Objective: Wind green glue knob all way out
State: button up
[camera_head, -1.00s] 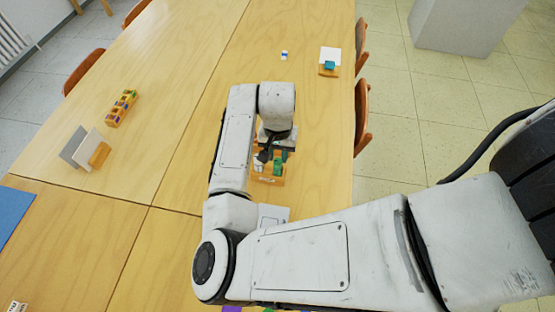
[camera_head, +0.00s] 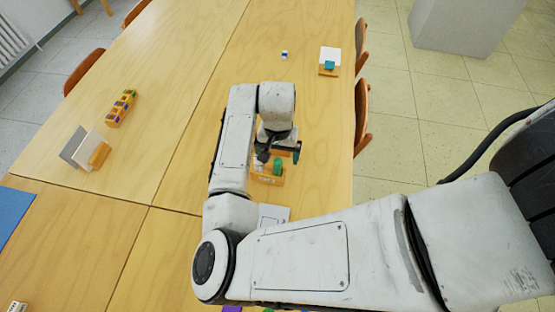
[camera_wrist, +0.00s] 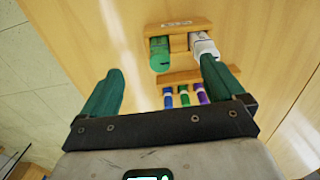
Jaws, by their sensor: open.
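The green glue stick (camera_wrist: 160,55) stands in a wooden holder (camera_wrist: 178,29), with a white stick (camera_wrist: 203,45) beside it on the right in the wrist view. The green one also shows in the head view (camera_head: 278,166), just below my gripper (camera_head: 281,155). My gripper (camera_wrist: 161,66) is open and empty. In the wrist view its left finger is well to the left of the green stick; its right fingertip overlaps the lower end of the white stick. I cannot tell whether that finger touches it. How far the green knob is wound is unclear.
A wooden rack with blue, green and purple items (camera_wrist: 183,96) lies close to the holder. A colored-block rack (camera_head: 120,108), a card stand (camera_head: 99,153) and another holder (camera_head: 328,70) are farther off on the table (camera_head: 150,165). Open tabletop lies between.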

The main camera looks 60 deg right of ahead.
aim_at(278, 163)
dwell(0.4)
jog(key=shift+r+n+p, duration=0.1)
jog(key=shift+n+p, duration=1.55)
jog(key=shift+n, duration=0.35)
jog(key=n, duration=0.3)
jog(key=shift+f+b, duration=0.5)
jog(key=shift+f, duration=0.8)
jog(key=c, duration=1.5)
